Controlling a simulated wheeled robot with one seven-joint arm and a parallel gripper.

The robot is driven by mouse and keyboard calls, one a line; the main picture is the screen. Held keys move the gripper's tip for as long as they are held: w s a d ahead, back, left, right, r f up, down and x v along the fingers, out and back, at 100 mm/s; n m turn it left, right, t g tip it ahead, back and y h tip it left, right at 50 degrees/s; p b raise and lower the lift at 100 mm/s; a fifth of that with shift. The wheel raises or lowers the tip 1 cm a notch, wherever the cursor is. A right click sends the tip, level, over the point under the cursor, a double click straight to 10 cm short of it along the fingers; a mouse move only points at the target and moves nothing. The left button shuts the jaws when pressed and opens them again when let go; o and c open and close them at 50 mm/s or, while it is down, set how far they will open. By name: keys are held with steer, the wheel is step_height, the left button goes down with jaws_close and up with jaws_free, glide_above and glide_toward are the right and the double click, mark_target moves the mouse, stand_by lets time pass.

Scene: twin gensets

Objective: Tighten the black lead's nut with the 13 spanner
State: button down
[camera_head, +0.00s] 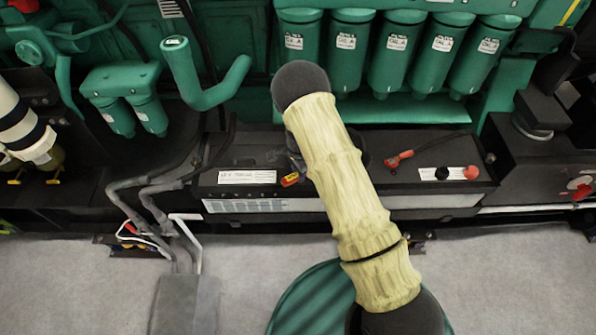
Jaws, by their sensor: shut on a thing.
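My pale yellow arm with dark joints crosses the middle of the view and hides part of the black battery box (240,160) behind it. My gripper's fingertips are hidden behind the arm; only dark shapes show at its edges, and I cannot tell what they belong to. I cannot make out the 13 spanner. A thin black lead (232,133) runs on the left of the battery; its end and nut cannot be made out. A small red and yellow piece (292,180) shows just left of my arm, at the battery's front edge.
A red lead end (398,160) lies on the battery's right half, left of a black knob (442,173) and red knob (471,172). Green filters (395,50) hang above. Grey cables (150,195) run down at left.

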steer(key=shift+s+d+n, duration=0.15)
steer(key=shift+s+n, duration=0.05)
steer(key=shift+n, duration=0.1)
steer(key=shift+s, duration=0.1)
steer(key=shift+s+d, duration=0.15)
steer(key=shift+s+n, duration=0.1)
steer(key=shift+n, duration=0.2)
steer(key=shift+s+d, duration=0.2)
stand_by(0.4)
